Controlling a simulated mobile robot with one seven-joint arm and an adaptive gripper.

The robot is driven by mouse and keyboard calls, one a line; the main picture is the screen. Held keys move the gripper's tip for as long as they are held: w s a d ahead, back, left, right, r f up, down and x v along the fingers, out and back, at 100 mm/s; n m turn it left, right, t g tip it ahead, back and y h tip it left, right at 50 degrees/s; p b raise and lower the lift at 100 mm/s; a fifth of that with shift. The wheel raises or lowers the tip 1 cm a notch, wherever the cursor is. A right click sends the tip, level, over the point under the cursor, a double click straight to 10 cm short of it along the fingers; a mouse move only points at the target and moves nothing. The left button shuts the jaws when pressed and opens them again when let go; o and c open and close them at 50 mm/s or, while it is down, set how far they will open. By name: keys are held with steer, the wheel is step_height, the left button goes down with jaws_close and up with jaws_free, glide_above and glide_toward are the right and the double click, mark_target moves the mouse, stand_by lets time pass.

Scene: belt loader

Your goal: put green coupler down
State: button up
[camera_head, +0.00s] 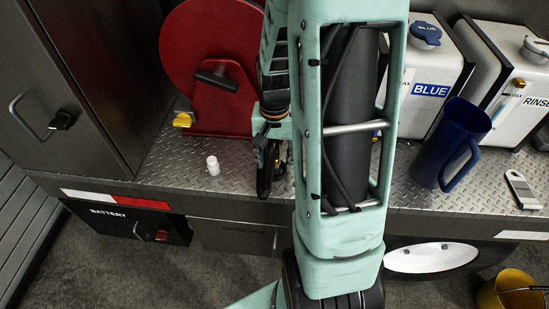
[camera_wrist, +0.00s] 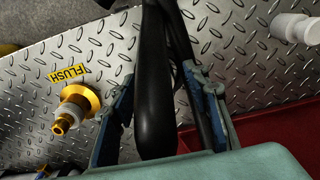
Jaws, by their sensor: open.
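My gripper (camera_wrist: 160,82) is open, with its two blue fingers standing apart on either side of a long black rounded piece (camera_wrist: 153,100). A thin black hose or cable runs close to the right finger. In the head view my gripper (camera_head: 270,152) is low over the diamond-plate deck, left of my arm's pale green link. A black looped shape (camera_head: 264,177) hangs or stands just below it. I cannot make out a green coupler for sure in either view. It may be hidden by the fingers or the black piece.
A brass fitting (camera_wrist: 75,107) sits by a FLUSH label (camera_wrist: 68,72) on the deck. A blue jug (camera_head: 452,143) and white tanks stand right. The deck's front edge is close.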

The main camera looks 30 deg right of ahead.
step_height(320, 180, up, 12)
steer(key=shift+r, duration=0.2)
stand_by(0.7)
